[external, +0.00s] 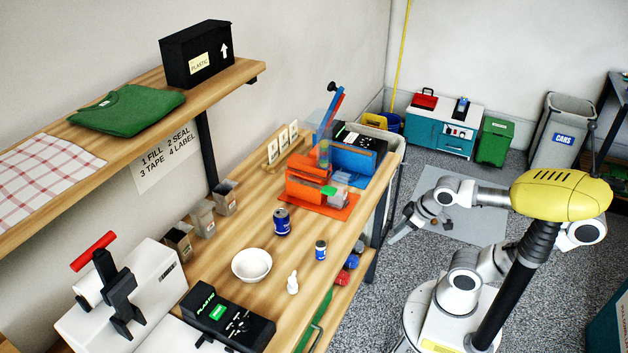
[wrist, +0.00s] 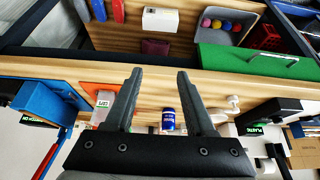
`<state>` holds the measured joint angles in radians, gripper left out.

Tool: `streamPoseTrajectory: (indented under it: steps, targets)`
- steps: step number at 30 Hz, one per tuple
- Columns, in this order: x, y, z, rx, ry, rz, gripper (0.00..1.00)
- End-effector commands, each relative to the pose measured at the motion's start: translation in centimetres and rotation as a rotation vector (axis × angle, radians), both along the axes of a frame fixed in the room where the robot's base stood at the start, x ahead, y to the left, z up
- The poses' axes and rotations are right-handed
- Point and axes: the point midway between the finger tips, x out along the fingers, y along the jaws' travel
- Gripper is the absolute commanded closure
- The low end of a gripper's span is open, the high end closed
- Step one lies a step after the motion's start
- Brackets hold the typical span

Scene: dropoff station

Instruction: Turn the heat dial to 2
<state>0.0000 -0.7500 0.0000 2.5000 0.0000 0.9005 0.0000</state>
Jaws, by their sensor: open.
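No heat dial can be clearly made out in either view. A black control box (external: 229,318) with green lettering and small pale controls lies at the near end of the wooden bench, beside a white press (external: 125,300) with a red handle. In the wrist view a black box (wrist: 272,112) with a green label shows at the right. My gripper (external: 398,232) is off the bench's right side, over the floor, away from the control box. In the wrist view my gripper (wrist: 158,76) has its two fingers apart with nothing gripped.
On the bench (external: 250,215) stand a white bowl (external: 252,265), a blue can (external: 282,221), a small blue bottle (external: 320,250), a white dropper bottle (external: 292,283) and an orange stand (external: 310,185). A shelf (external: 130,118) overhangs the wall side. Grey floor lies open around my base.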

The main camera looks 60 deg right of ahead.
Motion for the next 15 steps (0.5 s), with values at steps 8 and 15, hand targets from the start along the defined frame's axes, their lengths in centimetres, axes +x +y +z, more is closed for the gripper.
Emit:
streamPoseTrajectory:
  steps: [8,15]
  targets:
    - [0.2,0.0,6.6,0.000,-0.009,0.000,0.28]
    - [0.2,0.0,16.9,0.000,-0.004,0.000,0.28]
